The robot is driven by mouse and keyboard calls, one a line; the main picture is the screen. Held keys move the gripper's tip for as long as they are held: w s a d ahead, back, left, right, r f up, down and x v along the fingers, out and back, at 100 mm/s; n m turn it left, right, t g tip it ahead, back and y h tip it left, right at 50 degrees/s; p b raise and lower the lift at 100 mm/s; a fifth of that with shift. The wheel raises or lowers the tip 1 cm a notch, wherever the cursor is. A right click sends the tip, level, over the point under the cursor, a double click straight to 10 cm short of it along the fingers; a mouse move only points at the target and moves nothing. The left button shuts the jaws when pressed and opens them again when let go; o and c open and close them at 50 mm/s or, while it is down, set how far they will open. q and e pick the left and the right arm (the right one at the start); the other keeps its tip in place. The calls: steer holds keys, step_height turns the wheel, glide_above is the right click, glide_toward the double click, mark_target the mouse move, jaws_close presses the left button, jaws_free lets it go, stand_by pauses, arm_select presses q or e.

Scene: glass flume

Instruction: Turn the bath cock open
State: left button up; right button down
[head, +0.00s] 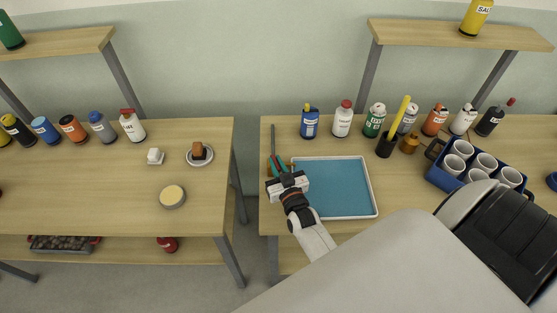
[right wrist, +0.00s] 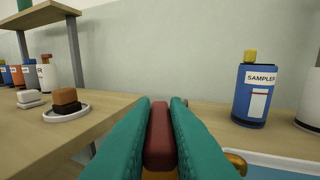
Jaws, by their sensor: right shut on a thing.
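My right gripper (head: 280,165) is at the left edge of the blue bath (head: 345,212) with the white rim, on the right-hand table. Its teal fingers also show in the right wrist view (right wrist: 159,125), shut on the red handle of the bath cock (right wrist: 160,130). The handle lies between the fingers and points away from the camera. My left gripper is not in view.
A blue sampler bottle (head: 310,124) stands behind the bath, with several other bottles to its right. A dark cup (head: 386,146) holds a yellow stick. A blue crate (head: 439,178) of white cups is at the right. A gap separates the left table (head: 100,195).

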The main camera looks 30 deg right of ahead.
steer(key=shift+w+r+m+h, duration=0.1)
steer(key=shift+m+h, duration=0.3)
steer(key=shift+h, duration=0.2)
steer(key=c, duration=1.4)
jaws_free()
steer(key=shift+c, duration=0.2)
steer(key=shift+a, duration=0.1)
